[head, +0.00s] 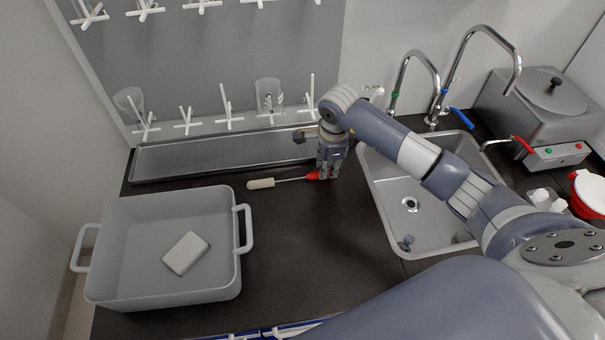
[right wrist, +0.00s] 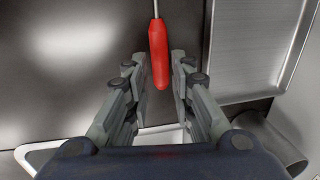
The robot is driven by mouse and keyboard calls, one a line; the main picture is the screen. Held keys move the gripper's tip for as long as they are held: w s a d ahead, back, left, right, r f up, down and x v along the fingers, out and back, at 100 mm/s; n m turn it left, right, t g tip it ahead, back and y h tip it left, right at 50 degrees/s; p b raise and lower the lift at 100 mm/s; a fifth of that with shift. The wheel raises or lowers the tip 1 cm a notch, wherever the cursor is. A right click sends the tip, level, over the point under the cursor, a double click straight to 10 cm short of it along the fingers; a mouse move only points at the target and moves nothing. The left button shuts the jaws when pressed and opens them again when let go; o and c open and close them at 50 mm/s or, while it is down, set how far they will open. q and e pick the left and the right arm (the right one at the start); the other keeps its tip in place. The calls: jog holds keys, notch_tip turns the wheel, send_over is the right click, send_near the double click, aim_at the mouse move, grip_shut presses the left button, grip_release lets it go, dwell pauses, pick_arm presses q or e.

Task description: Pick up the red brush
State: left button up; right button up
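The red brush lies on the dark counter in the head view, with its red handle (head: 312,176) to the right and its thin shaft running left to a pale head (head: 261,184). My right gripper (head: 328,174) is pointing down at the handle end and partly covers it. In the right wrist view the red handle (right wrist: 158,55) shows between the two open fingers of the right gripper (right wrist: 158,62), with a gap on each side. The pale head is outside that view. My left gripper is not in view.
A metal drip tray (head: 200,155) lies behind the brush, below a pegged drying board (head: 210,60). A grey tub (head: 115,245) holding a pale block (head: 186,253) stands left. A sink (head: 382,180) with taps is right. The counter in front of the brush is clear.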

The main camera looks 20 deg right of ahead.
jog(key=shift+w+d+f, duration=0.1)
jog(key=shift+w+f, duration=0.05)
jog(key=shift+f, duration=0.5)
jog(key=shift+w+f, duration=0.1)
jog(key=shift+f, duration=0.55)
grip_shut()
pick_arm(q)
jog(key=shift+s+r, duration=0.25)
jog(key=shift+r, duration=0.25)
pick_arm(e)
jog(key=shift+r, duration=0.1)
